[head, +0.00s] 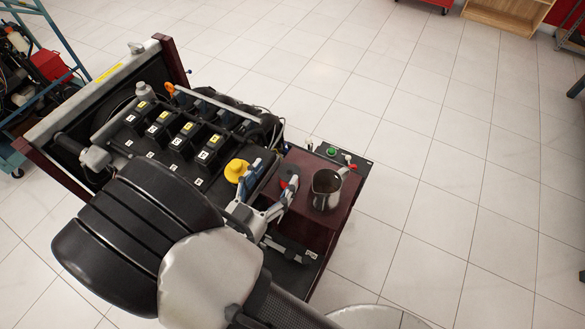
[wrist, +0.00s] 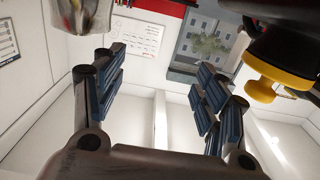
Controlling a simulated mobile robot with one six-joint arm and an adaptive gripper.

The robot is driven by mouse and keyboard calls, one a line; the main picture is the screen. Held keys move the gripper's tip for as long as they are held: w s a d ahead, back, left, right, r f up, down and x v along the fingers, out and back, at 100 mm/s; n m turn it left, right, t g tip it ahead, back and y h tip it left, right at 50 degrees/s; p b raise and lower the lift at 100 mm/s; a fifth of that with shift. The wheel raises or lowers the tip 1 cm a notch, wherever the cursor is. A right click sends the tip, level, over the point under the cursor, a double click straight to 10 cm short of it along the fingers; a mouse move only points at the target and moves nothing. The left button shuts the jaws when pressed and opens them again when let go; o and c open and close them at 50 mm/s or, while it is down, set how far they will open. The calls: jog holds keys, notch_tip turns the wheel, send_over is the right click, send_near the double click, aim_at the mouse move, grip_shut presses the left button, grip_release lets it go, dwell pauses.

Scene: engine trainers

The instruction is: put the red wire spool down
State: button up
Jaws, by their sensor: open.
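In the head view my gripper is low over the platform's left edge, beside the red thing. In the wrist view my gripper (wrist: 160,92) has its blue-padded fingers wide apart with nothing between them. I cannot clearly make out the spool in the wrist view. Whether a finger touches the red thing is not clear.
A metal pitcher (head: 326,190) stands on the platform right of my gripper. A yellow cap (head: 236,170) on the engine (head: 185,135) is close on the left; it also shows in the wrist view (wrist: 278,80).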

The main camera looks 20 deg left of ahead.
aim_at(285, 181)
jog(key=f+b, duration=0.1)
jog(key=f, duration=0.1)
jog(key=f+b, duration=0.1)
jog(key=f, duration=0.2)
jog(key=w+f+b, duration=0.1)
jog(key=f, duration=0.2)
jog(key=w, duration=0.2)
jog(key=w+b, duration=0.1)
jog(key=w, duration=0.3)
jog(key=shift+w+d+r+b, duration=0.1)
jog(key=shift+w+d+b, duration=0.2)
jog(key=shift+d, duration=0.05)
jog(key=c, duration=1.3)
jog(key=shift+o, duration=0.2)
jog(key=shift+r, duration=0.15)
notch_tip(285, 181, up, 20)
jog(key=p, duration=0.7)
jog(key=shift+s, duration=0.1)
